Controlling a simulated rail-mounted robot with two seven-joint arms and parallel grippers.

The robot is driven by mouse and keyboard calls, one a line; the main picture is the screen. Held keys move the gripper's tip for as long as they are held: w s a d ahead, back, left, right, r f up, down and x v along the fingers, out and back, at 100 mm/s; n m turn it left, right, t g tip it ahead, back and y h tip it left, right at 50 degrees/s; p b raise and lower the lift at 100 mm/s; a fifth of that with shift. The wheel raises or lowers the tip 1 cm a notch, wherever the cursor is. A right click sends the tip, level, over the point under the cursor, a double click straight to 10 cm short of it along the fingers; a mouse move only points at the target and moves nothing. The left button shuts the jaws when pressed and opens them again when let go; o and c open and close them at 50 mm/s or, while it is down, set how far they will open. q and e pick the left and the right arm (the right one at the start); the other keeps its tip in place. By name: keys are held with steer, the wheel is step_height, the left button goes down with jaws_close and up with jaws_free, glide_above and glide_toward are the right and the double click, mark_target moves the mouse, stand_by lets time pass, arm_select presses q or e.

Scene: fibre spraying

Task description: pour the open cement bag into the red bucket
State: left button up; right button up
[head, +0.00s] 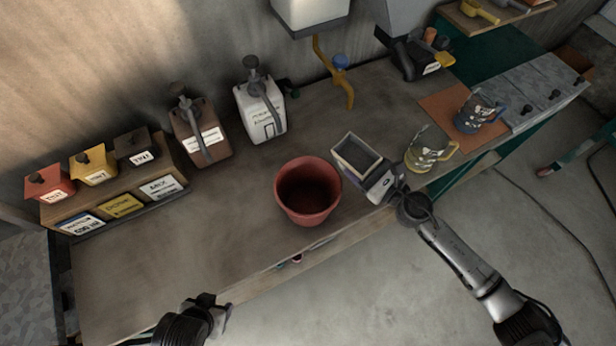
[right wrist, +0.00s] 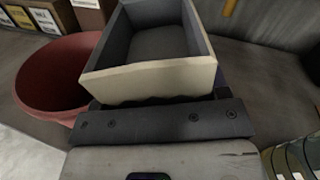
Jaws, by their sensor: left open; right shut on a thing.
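The red bucket (head: 307,191) stands upright on the workbench near its front edge, and its inside looks dark. The open cement bag (head: 355,155) is a box-shaped pale bag with a grey inside, just right of the bucket. My right gripper (head: 381,186) is shut on the near side of the bag, which looks roughly upright. My left gripper (head: 214,308) is open and empty, low in the head view, in front of the bench.
A brown canister (head: 199,135) and a white canister (head: 259,108) stand at the back of the workbench (head: 215,235). Labelled boxes (head: 120,175) stand at the left. Two clear jugs (head: 428,152) (head: 478,110) are at the right. Bare bench lies left of the bucket.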

mark_target(354, 170)
steer(key=shift+s+a+r+n+p, duration=0.15)
steer(key=shift+r+n+p, duration=0.15)
steer(key=shift+r, duration=0.1)
steer(key=shift+s+a+r+n+p, duration=0.1)
steer(key=shift+s+r+n+p, duration=0.05)
steer(key=shift+r+n+p, duration=0.2)
steer(key=shift+s+a+r+n+p, duration=0.3)
steer(key=shift+a+r+n, duration=0.15)
steer(key=shift+n, duration=0.4)
steer(key=shift+s+a+r+n+p, duration=0.25)
steer(key=shift+s+n+p, duration=0.1)
steer(key=shift+n, duration=0.25)
steer(key=shift+a+r+n, duration=0.1)
steer(key=shift+r+n, duration=0.05)
steer(key=shift+n, duration=0.15)
steer(key=shift+s, duration=0.1)
steer(key=shift+a+f+n, duration=0.15)
steer(key=shift+f+n, duration=0.2)
steer(key=shift+n, duration=0.35)
steer(key=shift+f+n+b, duration=0.2)
steer(key=shift+n+b, duration=0.3)
steer(key=shift+f+n, duration=0.15)
steer(key=shift+n, duration=0.35)
